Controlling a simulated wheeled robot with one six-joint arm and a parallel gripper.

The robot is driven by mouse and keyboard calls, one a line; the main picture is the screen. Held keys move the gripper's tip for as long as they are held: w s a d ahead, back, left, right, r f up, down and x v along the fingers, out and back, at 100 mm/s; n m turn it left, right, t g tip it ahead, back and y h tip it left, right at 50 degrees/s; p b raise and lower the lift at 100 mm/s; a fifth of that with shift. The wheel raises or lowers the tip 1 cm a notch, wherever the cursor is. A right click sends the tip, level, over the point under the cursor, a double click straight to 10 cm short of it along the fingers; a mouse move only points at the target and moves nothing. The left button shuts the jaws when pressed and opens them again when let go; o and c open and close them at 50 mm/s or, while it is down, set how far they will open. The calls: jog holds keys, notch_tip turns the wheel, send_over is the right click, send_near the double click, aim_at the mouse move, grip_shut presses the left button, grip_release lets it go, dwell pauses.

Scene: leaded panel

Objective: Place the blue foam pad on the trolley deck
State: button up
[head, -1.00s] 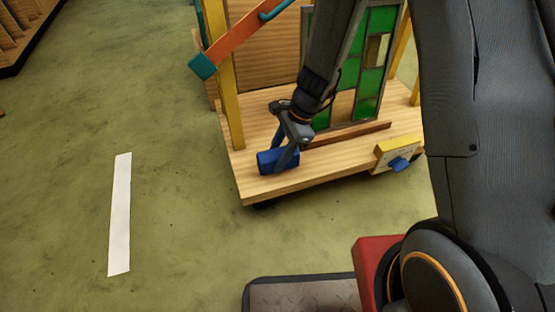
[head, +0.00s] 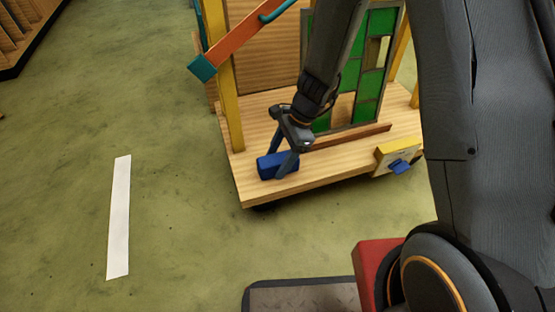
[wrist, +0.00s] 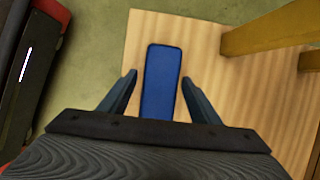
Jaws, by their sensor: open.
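The blue foam pad (head: 271,166) lies on the wooden trolley deck (head: 330,178), near its front left corner. In the wrist view the pad (wrist: 162,78) lies flat on the deck (wrist: 213,82), between my spread fingers. My gripper (head: 282,165) is open and points down at the pad. In the wrist view both fingers of my gripper (wrist: 159,88) stand apart from the pad, with a gap on each side. One finger hides part of the pad in the head view.
A green leaded panel (head: 372,70) stands upright on the deck behind a wooden strip (head: 350,137). Yellow posts (head: 226,90) rise at the deck's sides. An orange bar (head: 240,40) crosses at upper left. A yellow box with a blue part (head: 398,157) sits at the front right edge.

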jog(key=p+v, duration=0.7)
jog(key=v, duration=0.5)
jog(key=s+a+r+n+h, duration=0.1)
jog(key=s+a+r+n, duration=0.35)
jog(key=r, duration=0.25)
jog(key=s+a+r+n, duration=0.4)
jog(key=s+r+n, duration=0.1)
jog(key=r, duration=0.2)
jog(key=s+r+n, duration=0.4)
jog(key=s+n, duration=0.2)
jog(key=s, duration=0.1)
jog(key=s+r+n+t+h, duration=0.1)
jog(key=s+r+n, duration=0.4)
jog(key=s, duration=0.3)
jog(key=shift+s+d+n, duration=0.2)
jog(key=shift+n, duration=0.25)
jog(key=shift+r, duration=0.1)
